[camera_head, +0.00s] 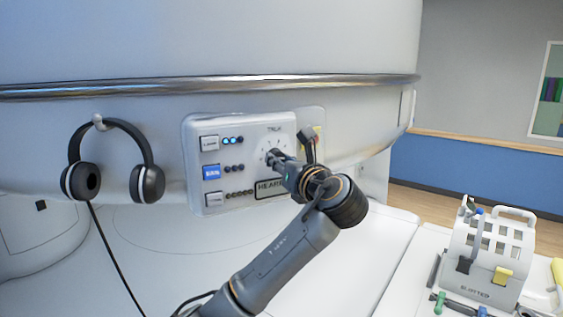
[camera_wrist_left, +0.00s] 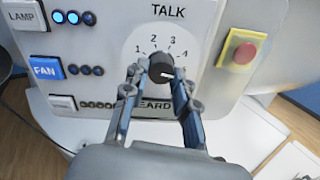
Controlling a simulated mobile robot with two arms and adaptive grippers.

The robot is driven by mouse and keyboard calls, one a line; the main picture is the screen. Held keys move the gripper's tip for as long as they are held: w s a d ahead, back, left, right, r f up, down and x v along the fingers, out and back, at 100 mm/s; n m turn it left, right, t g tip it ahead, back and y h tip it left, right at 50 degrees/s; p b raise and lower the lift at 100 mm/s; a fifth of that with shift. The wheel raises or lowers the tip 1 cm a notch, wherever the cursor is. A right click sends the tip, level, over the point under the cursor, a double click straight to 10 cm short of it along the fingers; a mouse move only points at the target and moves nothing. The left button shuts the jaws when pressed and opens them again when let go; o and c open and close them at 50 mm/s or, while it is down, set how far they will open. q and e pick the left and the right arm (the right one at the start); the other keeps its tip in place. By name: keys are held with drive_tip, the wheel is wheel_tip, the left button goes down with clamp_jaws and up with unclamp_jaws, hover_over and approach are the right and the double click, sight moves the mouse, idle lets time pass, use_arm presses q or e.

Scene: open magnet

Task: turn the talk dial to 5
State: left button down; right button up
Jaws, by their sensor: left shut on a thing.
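The black talk dial (camera_wrist_left: 162,69) sits on a white round face under the word TALK on the control panel (camera_wrist_left: 108,25). In the left wrist view the numbers 1 to 4 show around it; no 5 is visible, and the right finger covers part of that side. A white mark on the dial points to the right, below the 4. My left gripper (camera_wrist_left: 158,78) is shut on the dial, one finger on each side. In the head view the gripper (camera_head: 274,156) reaches the panel and hides most of the dial. My right gripper is not in view.
LAMP and blue FAN (camera_wrist_left: 46,69) buttons with lights are left of the dial. A red button (camera_wrist_left: 244,53) on a yellow plate is to the right. Headphones (camera_head: 147,184) hang at left with a cable. A white rack (camera_head: 489,262) with clips stands at lower right.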

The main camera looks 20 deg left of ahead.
use_arm(q)
drive_tip(key=shift+f, duration=0.2)
drive_tip(key=c, duration=1.1)
unclamp_jaws()
drive_tip(key=shift+o, duration=0.3)
drive_tip(key=shift+r, duration=0.1)
drive_tip(key=v, duration=1.2)
